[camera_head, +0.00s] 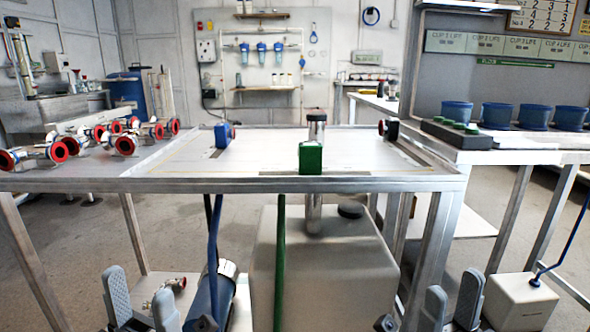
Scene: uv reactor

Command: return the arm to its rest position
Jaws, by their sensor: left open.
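My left gripper (140,291) is low at the bottom left of the head view. Its two grey fingers point up and stand apart, with nothing between them. My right gripper (451,303) is low at the bottom right. Its two grey fingers also stand apart, with nothing seen between them. Both grippers show below the level of the workbench top (230,185) and clear of its front edge. Most of both arms is outside the picture.
The bench carries a green block (311,158), a blue block (223,136) and several red-ended metal fittings (125,145). A large beige tank (325,270) and a dark blue cylinder (212,297) stand beneath. Blue cups (496,115) stand on the right bench. A white box (525,303) is at lower right.

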